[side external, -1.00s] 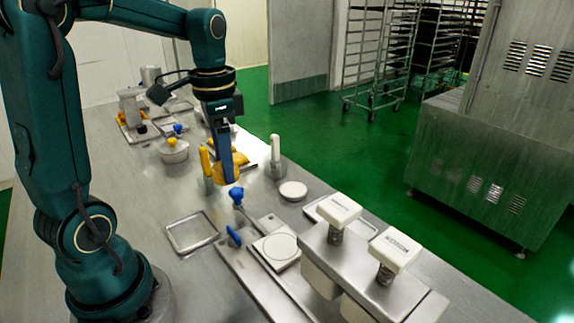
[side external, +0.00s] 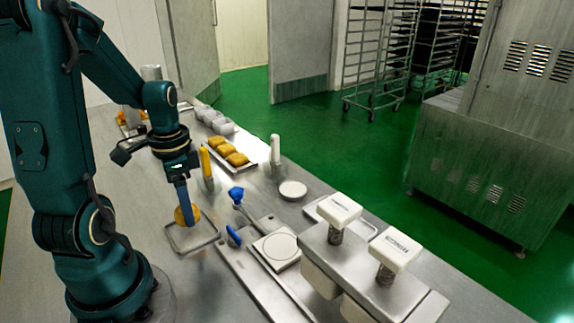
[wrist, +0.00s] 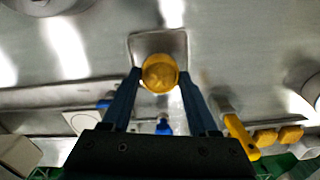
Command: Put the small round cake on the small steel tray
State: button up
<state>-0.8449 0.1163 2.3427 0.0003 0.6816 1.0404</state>
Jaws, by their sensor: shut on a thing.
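The small round cake (wrist: 160,73) is golden yellow and sits between my two fingertips in the wrist view. My gripper (side external: 184,210) is shut on the cake (side external: 187,215), which is partly hidden by a finger in the side view. The small steel tray (side external: 196,236) is a shallow square tray on the steel table. In the wrist view, the tray (wrist: 176,37) lies behind and below the cake. The cake is over the tray's far part in the side view; I cannot tell whether it touches the tray.
A tray with several yellow cakes (side external: 226,152) stands farther back. A yellow-handled tool (side external: 206,163) stands near my gripper. A blue-handled tool (side external: 236,194), a round white disc (side external: 292,190) and a scale (side external: 277,248) lie to the right. White-topped containers (side external: 339,210) stand at front right.

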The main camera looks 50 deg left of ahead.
jog(key=shift+f, duration=1.6)
jog(key=shift+f, duration=0.1)
jog(key=o, duration=1.3)
jog(key=shift+o, duration=0.2)
